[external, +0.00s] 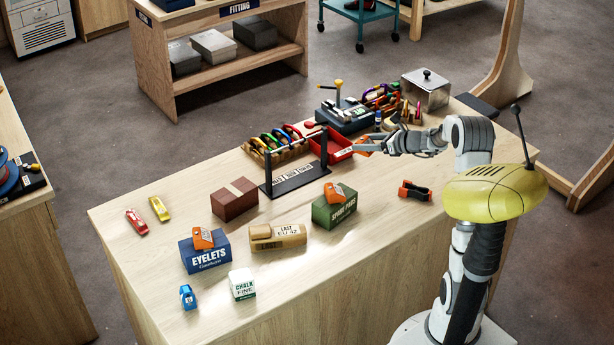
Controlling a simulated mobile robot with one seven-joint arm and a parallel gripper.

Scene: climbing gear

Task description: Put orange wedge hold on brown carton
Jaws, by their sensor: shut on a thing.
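My gripper (371,147) is shut on an orange wedge hold (361,146) and holds it near the red tray, towards the back of the bench. The brown carton (234,201) stands left of the middle of the bench, well to the left and front of my gripper, with its top clear. A similar orange wedge (202,238) sits on the blue eyelets box (207,255). Another orange wedge (333,192) sits on the green spare pads box (335,211). How the fingers meet the held wedge is too small to tell.
A black stand (300,178) with two posts is between my gripper and the brown carton. A tan roll-shaped package (278,238), a chalk box (242,285) and a blue piece (188,297) are nearer the front. A rack of coloured tools (277,146) is behind the stand.

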